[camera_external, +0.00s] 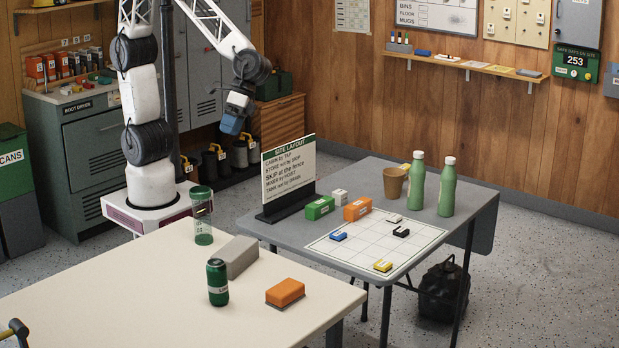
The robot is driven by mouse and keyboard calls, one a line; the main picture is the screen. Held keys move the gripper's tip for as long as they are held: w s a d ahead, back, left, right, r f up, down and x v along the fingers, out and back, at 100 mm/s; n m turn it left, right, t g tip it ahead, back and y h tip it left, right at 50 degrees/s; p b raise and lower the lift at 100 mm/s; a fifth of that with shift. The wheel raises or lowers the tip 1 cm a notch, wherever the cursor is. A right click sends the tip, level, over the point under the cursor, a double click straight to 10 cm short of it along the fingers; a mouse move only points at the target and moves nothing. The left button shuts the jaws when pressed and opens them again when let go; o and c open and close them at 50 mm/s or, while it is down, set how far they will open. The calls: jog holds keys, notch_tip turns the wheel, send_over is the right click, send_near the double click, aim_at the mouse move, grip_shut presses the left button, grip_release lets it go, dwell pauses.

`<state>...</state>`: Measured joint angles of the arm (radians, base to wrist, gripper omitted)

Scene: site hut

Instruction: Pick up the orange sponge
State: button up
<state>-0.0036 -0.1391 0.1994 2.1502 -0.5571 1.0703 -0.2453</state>
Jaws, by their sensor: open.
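An orange block with a plain top (285,292), which looks like the orange sponge, lies flat near the front right edge of the cream table (130,310). A second orange block (357,209), with a white label, stands on the grey table. My gripper (231,126) hangs high at the back, above and well away from both tables. It is open and far from the orange block on the cream table. Its fingers are too small to make out clearly, and I see nothing held in it.
A green can (217,283), a grey block (236,256) and a clear green-tinted tumbler (203,222) stand near the sponge. The grey table (458,205) holds a sign (288,173), small blocks, a brown cup (394,184) and two green bottles (417,183).

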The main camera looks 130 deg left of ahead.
jog(key=w+d+f+n+g+h, duration=0.1)
jog(key=w+d+f+n+h, duration=0.15)
jog(key=w+f, duration=0.5)
jog(key=w+d+f+n+h, duration=0.1)
jog(key=w+d+f+n, duration=0.2)
jog(key=w, duration=0.7)
jog(key=n+t+h, duration=0.2)
jog(key=n+h, duration=0.3)
jog(key=n, duration=0.1)
send_near(293, 283)
jog(key=x, duration=0.4)
jog(key=shift+r+y, duration=0.15)
jog(key=shift+y, duration=0.1)
jog(key=shift+d, duration=0.15)
jog(key=shift+x, duration=1.15)
jog(key=shift+d, duration=0.1)
jog(key=shift+x, duration=2.55)
jog(key=shift+s, duration=0.1)
